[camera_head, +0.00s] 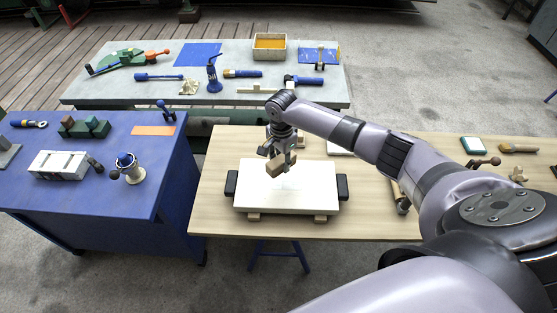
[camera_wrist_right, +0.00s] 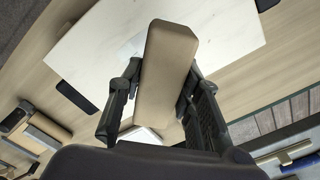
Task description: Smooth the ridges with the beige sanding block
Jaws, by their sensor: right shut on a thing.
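My right gripper (camera_head: 279,153) is shut on the beige sanding block (camera_head: 277,166) and holds it over the white board. In the right wrist view the block (camera_wrist_right: 165,75) sits between the two fingers (camera_wrist_right: 158,100). The white board (camera_head: 255,195) lies on the light wooden table, propped on wooden strips, with a black clamp at its left and right ends. A faint paler patch (camera_head: 287,181) shows on the board near the block. I cannot make out ridges, nor whether the block touches the board. My left gripper is not in view.
A blue table (camera_head: 110,205) at the left holds a white vise-like block (camera_head: 60,165) and tools. A grey table (camera_head: 130,95) behind holds several tools and a tray (camera_head: 270,46). A brush (camera_head: 518,148) and a green-edged pad (camera_head: 473,145) lie at the right.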

